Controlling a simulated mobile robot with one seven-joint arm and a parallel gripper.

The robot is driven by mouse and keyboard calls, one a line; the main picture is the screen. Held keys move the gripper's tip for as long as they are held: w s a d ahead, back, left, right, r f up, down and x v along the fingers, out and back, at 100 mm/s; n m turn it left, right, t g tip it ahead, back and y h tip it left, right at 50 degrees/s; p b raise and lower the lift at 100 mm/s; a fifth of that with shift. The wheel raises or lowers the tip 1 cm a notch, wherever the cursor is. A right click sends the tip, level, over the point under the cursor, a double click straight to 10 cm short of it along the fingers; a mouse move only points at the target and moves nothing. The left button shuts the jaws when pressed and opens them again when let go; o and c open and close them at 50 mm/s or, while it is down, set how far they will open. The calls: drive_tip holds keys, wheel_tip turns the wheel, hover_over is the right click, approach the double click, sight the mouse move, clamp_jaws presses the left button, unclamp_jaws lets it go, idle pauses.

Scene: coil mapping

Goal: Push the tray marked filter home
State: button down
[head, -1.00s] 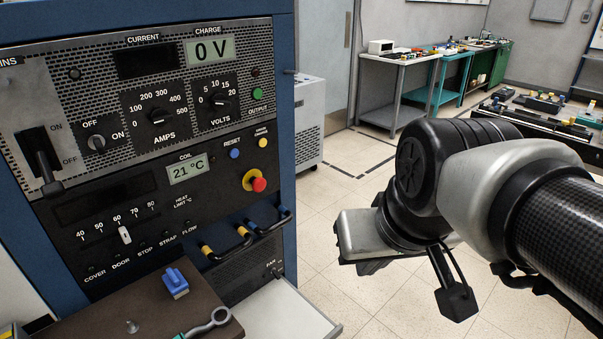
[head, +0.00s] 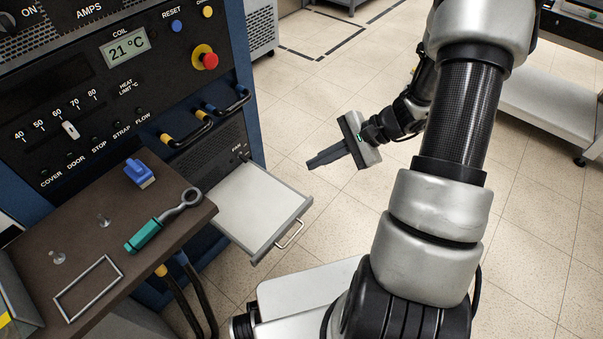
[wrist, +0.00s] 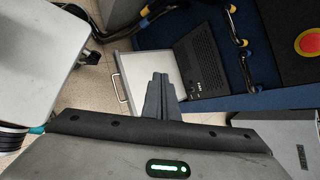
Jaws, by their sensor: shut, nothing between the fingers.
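The flat grey-white tray (head: 252,203) is slid out of the lower front of the blue cabinet, with a small bar handle (head: 290,235) on its front edge. In the wrist view the tray (wrist: 131,68) lies ahead of my fingers, its handle (wrist: 118,86) at the left; the fingers hide part of it. No filter mark is readable on the tray. My gripper (head: 311,164) is shut and empty, right of the tray in the head view and apart from it, fingers pointing left toward the cabinet side. The wrist view shows the closed fingers (wrist: 160,78).
A brown bench (head: 75,225) left of the tray holds a blue block (head: 140,173), a green-handled tool (head: 145,237) and a wire frame (head: 88,288). Cables (head: 190,290) hang below its edge. Hose handles (head: 186,138) stick out above the tray. The floor right of the tray is clear.

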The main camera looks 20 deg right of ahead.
drive_tip(key=d+f+m+t+b, duration=0.1)
drive_tip(key=d+f+m+t, duration=0.2)
drive_tip(key=f, duration=0.5)
drive_tip(key=d+f+m+t, duration=0.1)
drive_tip(key=d+f+m, duration=0.2)
drive_tip(key=f+m, duration=0.35)
drive_tip(key=m+t+h, duration=0.2)
drive_tip(key=m+t, duration=0.1)
drive_tip(key=m, duration=0.2)
approach(304, 209)
drive_tip(key=b+x, duration=0.1)
drive_tip(key=x, duration=0.1)
drive_tip(key=b+x, duration=0.2)
drive_tip(key=shift+w+a+f, duration=0.1)
drive_tip(key=shift+a+f, duration=0.1)
drive_tip(key=shift+f, duration=0.3)
drive_tip(key=shift+w+a+r+b, duration=0.1)
drive_tip(key=shift+w+a+b, duration=0.3)
drive_tip(key=shift+w, duration=0.2)
drive_tip(key=shift+a, duration=0.1)
